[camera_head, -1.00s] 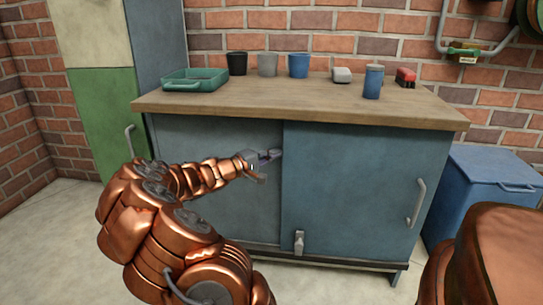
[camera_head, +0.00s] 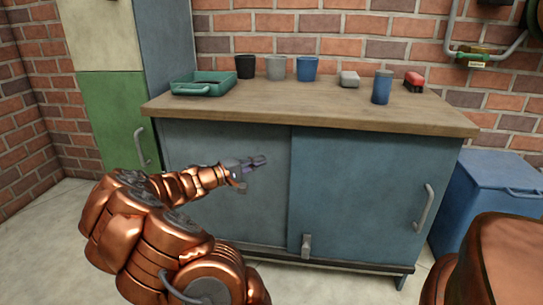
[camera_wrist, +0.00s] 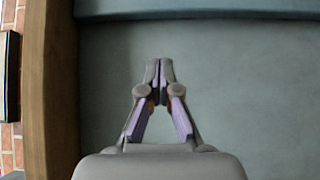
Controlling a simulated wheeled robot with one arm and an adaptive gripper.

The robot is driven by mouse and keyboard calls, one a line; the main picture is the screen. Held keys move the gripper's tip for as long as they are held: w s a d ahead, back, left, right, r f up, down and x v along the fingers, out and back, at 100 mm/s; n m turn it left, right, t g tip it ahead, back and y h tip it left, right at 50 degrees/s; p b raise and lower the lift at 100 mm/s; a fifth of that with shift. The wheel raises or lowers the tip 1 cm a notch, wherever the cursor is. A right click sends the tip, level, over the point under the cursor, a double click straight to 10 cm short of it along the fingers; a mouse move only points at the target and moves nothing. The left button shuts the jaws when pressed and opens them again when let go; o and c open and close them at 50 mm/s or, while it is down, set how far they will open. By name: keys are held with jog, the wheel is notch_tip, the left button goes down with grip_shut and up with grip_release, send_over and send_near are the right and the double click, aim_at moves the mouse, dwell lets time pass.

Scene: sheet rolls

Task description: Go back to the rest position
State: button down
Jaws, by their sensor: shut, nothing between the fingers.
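My gripper (camera_head: 262,160) is in front of the left sliding door (camera_head: 225,205) of the blue-grey cabinet, pointing right and a little up. Its fingers are shut with nothing between them. In the wrist view my gripper (camera_wrist: 159,65) shows its two fingertips together against the plain grey-blue cabinet front (camera_wrist: 240,80). Whether it touches the door is hard to tell; it appears apart from it.
The wooden worktop (camera_head: 320,118) above my gripper holds a green tray (camera_head: 203,83), black, grey and blue cups, a blue cylinder (camera_head: 381,87), a white object and a red object. A blue bin (camera_head: 485,200) stands at right. A handle (camera_head: 423,208) juts from the right door.

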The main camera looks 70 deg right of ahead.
jog(key=shift+p+v, duration=0.65)
jog(key=shift+v, duration=2.1)
jog(key=s+a+r+m+t+y+p, duration=0.1)
jog(key=s+a+r+y+p, duration=0.2)
jog(key=a+r+p, duration=0.6)
jog(key=s+a+r+m+y+p, duration=0.1)
jog(key=s+a+r+y+p, duration=0.1)
jog(key=a+r+p, duration=0.6)
jog(key=s+a+r+n+t+y+p, duration=0.2)
jog(key=a+r+p, duration=0.4)
jog(key=a, duration=0.5)
jog(key=s+a+r+n+t+y+p, duration=0.2)
jog(key=a+r+n+y+p, duration=0.2)
jog(key=a+p, duration=0.5)
jog(key=s+a+r+n+t+y+p, duration=0.2)
jog(key=a+r+p, duration=0.6)
jog(key=a, duration=0.6)
jog(key=shift+a+r+n+t+y, duration=0.2)
jog(key=shift+n+t+y, duration=0.3)
jog(key=shift+y, duration=0.5)
jog(key=shift+s, duration=0.15)
